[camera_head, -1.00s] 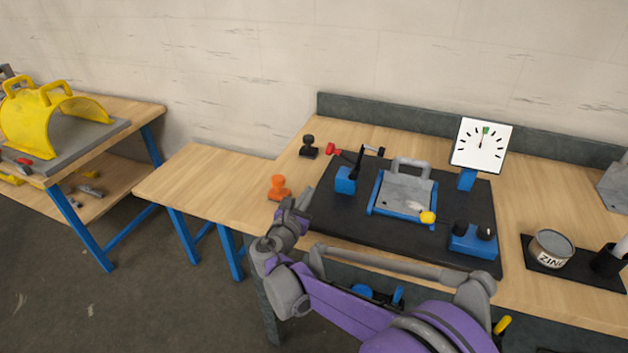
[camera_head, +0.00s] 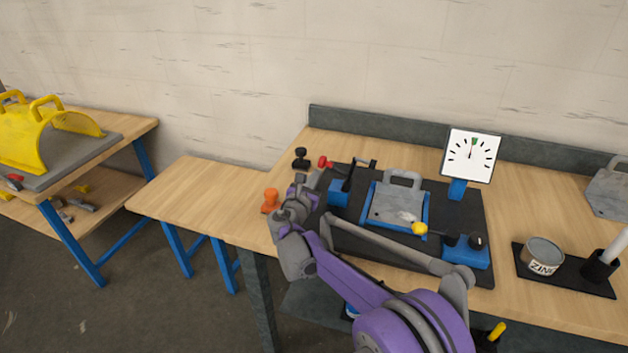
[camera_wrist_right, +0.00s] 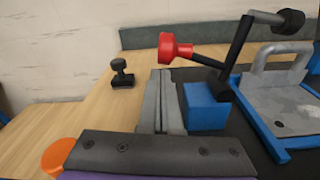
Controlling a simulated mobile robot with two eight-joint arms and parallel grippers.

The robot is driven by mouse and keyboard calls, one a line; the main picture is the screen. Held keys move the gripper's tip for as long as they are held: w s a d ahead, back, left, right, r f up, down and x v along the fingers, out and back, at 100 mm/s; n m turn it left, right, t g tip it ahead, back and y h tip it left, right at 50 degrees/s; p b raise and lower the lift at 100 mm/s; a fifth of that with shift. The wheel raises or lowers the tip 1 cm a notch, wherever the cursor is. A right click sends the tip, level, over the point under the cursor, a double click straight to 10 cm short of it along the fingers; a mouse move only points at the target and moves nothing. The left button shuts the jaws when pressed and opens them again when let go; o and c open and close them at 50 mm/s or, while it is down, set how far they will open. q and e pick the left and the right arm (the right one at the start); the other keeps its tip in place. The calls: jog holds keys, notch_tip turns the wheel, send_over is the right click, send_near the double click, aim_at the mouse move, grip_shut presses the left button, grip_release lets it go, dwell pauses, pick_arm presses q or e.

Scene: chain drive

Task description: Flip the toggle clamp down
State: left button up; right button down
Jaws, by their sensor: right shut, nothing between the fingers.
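The toggle clamp has a blue base (camera_head: 338,194) at the left edge of the black board. Its black lever (camera_head: 351,170) stands up, with a red knob (camera_head: 324,161) at the left and a black tip at the right. In the right wrist view the red knob (camera_wrist_right: 172,48) sits above the fingers and the blue block (camera_wrist_right: 206,108) lies just right of them. My right gripper (camera_head: 300,181) is shut and empty, left of the clamp base and below the knob; its fingers (camera_wrist_right: 160,100) appear apart from the knob. My left gripper is out of view.
A grey plate with a handle (camera_head: 397,205) sits in a blue frame right of the clamp. An orange knob (camera_head: 270,201) and a black knob (camera_head: 300,158) stand left. A dial (camera_head: 471,155), blue control block (camera_head: 467,252) and zinc tin (camera_head: 541,256) are at right.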

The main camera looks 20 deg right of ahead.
aim_at(356, 161)
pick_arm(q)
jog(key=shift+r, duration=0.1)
pick_arm(e)
jog(key=shift+r, duration=0.15)
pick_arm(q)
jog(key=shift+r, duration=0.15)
pick_arm(e)
jog(key=shift+s+d+r+m, duration=0.1)
jog(key=shift+r+m, duration=0.05)
jog(key=shift+m, duration=0.25)
